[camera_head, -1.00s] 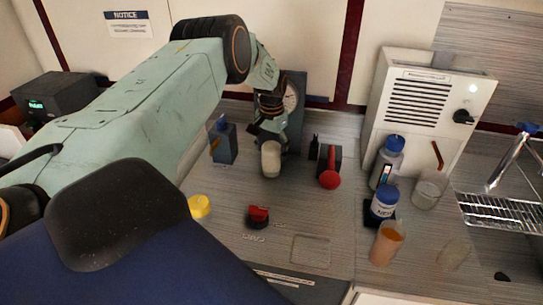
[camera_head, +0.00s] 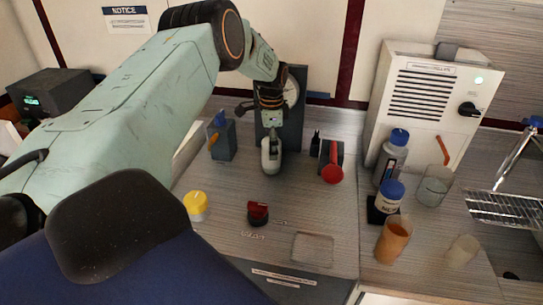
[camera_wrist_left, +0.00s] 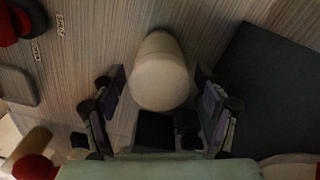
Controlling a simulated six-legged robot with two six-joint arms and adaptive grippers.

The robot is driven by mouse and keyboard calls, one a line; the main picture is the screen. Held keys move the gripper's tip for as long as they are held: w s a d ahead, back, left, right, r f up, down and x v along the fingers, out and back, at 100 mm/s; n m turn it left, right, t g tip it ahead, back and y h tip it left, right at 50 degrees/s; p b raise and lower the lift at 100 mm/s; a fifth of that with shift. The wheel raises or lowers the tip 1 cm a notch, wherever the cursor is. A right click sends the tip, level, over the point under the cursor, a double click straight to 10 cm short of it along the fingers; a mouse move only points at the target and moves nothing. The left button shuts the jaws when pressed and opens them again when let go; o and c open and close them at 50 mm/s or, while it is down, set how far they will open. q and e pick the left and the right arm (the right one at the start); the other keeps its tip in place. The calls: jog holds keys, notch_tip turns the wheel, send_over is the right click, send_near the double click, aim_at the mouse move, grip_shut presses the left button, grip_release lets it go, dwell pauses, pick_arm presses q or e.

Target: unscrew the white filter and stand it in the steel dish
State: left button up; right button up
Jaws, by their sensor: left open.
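The white filter (camera_head: 270,157) is a pale rounded cylinder in front of a dark upright panel (camera_head: 292,118) with a round gauge. In the left wrist view the filter (camera_wrist_left: 160,72) shows end-on, ahead of my open gripper. My left gripper (camera_head: 269,140) comes over it from above in the head view. Its two fingers (camera_wrist_left: 160,98) stand apart on either side of the filter, with gaps visible in the wrist view. A flat grey square with a raised-looking rim (camera_head: 312,249), perhaps the steel dish, lies on the counter nearer me. My right gripper is not in view.
A blue-topped block (camera_head: 222,139) stands left of the filter, a red-handled valve (camera_head: 333,173) right. Bottles (camera_head: 391,155), an orange cup (camera_head: 393,239) and a white machine (camera_head: 432,105) stand right.

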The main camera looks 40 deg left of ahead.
pick_arm(q)
jog(key=m+b, duration=0.1)
jog(key=m, duration=0.3)
jog(key=shift+m, duration=0.3)
jog(key=m+b, duration=0.1)
jog(key=m, duration=0.2)
jog(key=shift+m, duration=0.4)
